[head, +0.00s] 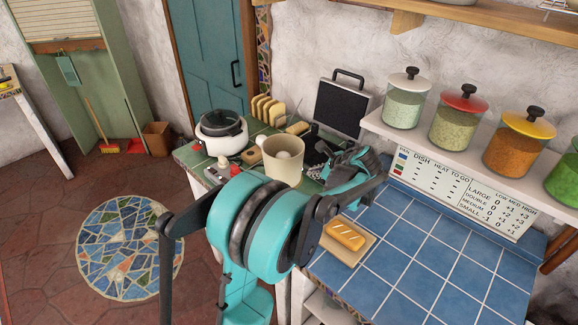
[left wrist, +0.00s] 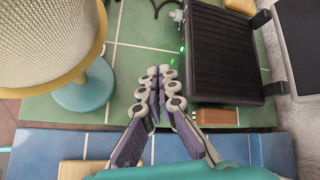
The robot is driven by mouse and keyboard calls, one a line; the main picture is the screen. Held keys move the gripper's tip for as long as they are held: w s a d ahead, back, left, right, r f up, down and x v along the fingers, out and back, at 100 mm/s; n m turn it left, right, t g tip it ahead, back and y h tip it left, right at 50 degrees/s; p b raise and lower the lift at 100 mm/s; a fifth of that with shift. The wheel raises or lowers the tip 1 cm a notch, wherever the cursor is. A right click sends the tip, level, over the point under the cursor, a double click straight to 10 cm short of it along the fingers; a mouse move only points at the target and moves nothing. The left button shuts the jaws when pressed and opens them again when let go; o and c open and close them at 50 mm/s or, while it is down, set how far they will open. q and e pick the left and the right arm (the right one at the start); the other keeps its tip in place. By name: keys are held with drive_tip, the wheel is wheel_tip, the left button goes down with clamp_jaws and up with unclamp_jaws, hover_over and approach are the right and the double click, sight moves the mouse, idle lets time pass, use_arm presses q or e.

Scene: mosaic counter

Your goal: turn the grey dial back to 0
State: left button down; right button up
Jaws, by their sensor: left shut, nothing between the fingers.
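A small grey knob, which looks like the dial (left wrist: 177,15), sits at the left front of the black ribbed grill (left wrist: 220,50) in the left wrist view. Green lights glow beside it; its setting is too small to read. In the head view the open grill lid (head: 342,105) shows, while my gripper hides the dial. My left gripper (left wrist: 157,72) is shut and empty over the green tiles, below and left of the dial in the left wrist view, apart from it. It also shows in the head view (head: 338,160). My right gripper is not in view.
A cream container (head: 283,160) stands left of the gripper, near a white cooker (head: 221,131) and bread slices (head: 266,108). A wooden handle (left wrist: 216,117) lies by the grill. Bread lies on a board (head: 333,250). Lidded jars (head: 404,105) line the shelf. Blue tiles are mostly clear.

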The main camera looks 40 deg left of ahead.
use_arm(q)
drive_tip(key=w+a+f+m+y, duration=0.1)
drive_tip(key=a, duration=0.1)
drive_tip(key=w+a+f+m+g, duration=0.1)
drive_tip(key=w+a, duration=0.1)
drive_tip(key=w+a+f+m+y, duration=0.1)
drive_tip(key=w+a+f, duration=0.1)
drive_tip(key=shift+m+g+y, duration=0.3)
drive_tip(key=shift+m+g, duration=0.1)
drive_tip(key=shift+a+f, duration=0.25)
drive_tip(key=b+x, duration=0.2)
drive_tip(key=x, duration=0.7)
drive_tip(key=shift+a+f+b, duration=0.1)
drive_tip(key=shift+a+b, duration=0.25)
drive_tip(key=shift+b, duration=0.05)
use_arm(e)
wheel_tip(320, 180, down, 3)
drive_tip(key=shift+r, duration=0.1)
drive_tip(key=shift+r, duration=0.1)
